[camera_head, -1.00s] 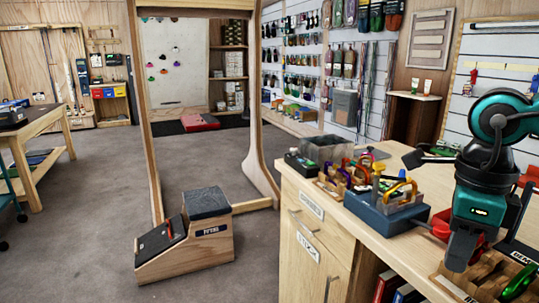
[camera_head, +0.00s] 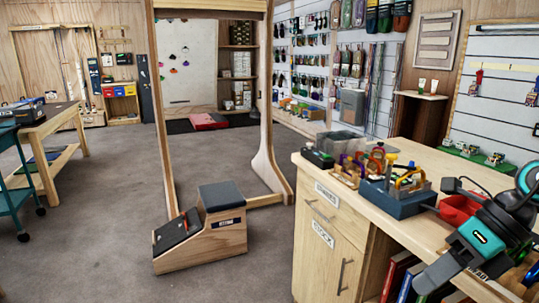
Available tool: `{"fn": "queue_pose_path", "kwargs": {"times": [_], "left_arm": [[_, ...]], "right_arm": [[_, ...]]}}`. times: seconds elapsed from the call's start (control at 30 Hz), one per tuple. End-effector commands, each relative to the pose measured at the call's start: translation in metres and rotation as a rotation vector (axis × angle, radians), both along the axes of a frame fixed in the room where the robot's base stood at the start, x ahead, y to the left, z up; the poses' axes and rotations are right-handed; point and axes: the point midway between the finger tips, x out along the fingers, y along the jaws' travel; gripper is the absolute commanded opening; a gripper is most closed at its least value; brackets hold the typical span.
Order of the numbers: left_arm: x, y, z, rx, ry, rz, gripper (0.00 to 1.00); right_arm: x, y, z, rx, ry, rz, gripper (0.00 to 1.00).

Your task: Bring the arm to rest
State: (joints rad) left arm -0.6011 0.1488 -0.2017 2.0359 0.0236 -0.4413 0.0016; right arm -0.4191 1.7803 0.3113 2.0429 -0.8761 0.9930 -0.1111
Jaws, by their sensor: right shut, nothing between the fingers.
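My right gripper (camera_head: 428,284) is at the lower right, in front of the wooden counter (camera_head: 450,165). Its dark fingers point down and to the left, and they are closed with nothing held. Its teal and black arm comes in from the right edge and is folded low by the counter. My left gripper is not in this view.
Books (camera_head: 400,277) stand in the shelf below.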

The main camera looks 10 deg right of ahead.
Motion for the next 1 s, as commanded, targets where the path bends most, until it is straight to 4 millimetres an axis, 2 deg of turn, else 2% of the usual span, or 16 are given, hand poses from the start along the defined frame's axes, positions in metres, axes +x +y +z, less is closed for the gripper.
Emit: {"fn": "queue_pose_path", "kwargs": {"times": [0.03,0.17,0.37,0.57,0.67,0.77,0.9,1.0], "left_arm": [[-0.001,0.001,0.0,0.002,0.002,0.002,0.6],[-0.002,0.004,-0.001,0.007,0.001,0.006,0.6],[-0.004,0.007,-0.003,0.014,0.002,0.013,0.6],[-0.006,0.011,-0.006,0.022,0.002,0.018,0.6],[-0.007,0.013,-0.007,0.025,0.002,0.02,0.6],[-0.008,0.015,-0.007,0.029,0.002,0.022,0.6],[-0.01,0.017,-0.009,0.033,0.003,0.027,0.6],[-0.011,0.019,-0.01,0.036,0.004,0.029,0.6]], "right_arm": [[0.002,0.003,-0.006,0.119,0.011,-0.083,0.0],[0.014,0.008,-0.019,0.407,0.042,-0.315,0.0],[0.03,-0.001,-0.048,0.808,0.133,-0.715,0.0],[0.032,-0.015,-0.101,1.139,0.291,-1.152,0.0],[0.025,-0.017,-0.136,1.275,0.4,-1.38,0.0],[0.013,-0.01,-0.175,1.388,0.534,-1.606,0.0],[-0.013,0.017,-0.229,1.495,0.764,-1.916,0.0],[-0.032,0.045,-0.259,1.53,0.936,-2.094,0.0]]}}
